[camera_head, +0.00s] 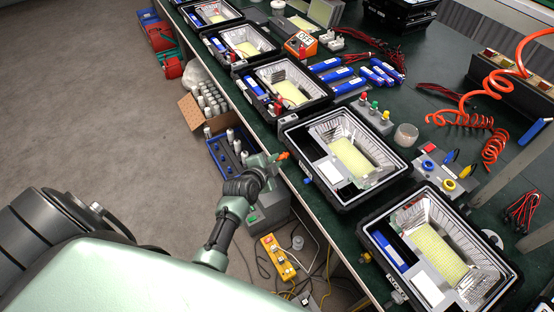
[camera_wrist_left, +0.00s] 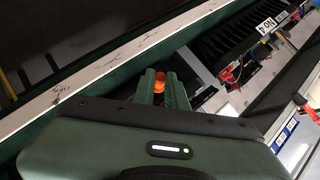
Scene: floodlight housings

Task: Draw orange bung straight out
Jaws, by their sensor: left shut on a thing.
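My left gripper (camera_head: 279,157) is at the table's front edge, beside the near-middle floodlight housing (camera_head: 318,186). It is shut on the orange bung (camera_head: 284,155), whose tip sticks out past the fingers. In the left wrist view the orange bung (camera_wrist_left: 159,84) sits between the two green fingers of my left gripper (camera_wrist_left: 163,88). The bung appears apart from the housing's black side in the head view. The bung's lower part is hidden by the fingers. My right gripper is in neither view.
More open housings stand in a row along the green table (camera_head: 262,130), near and far. Push buttons (camera_head: 373,112), a clear round jar (camera_head: 406,135) and orange coiled hoses (camera_head: 495,145) lie behind. A blue crate (camera_head: 222,160) and yellow button box (camera_head: 278,257) are below the edge.

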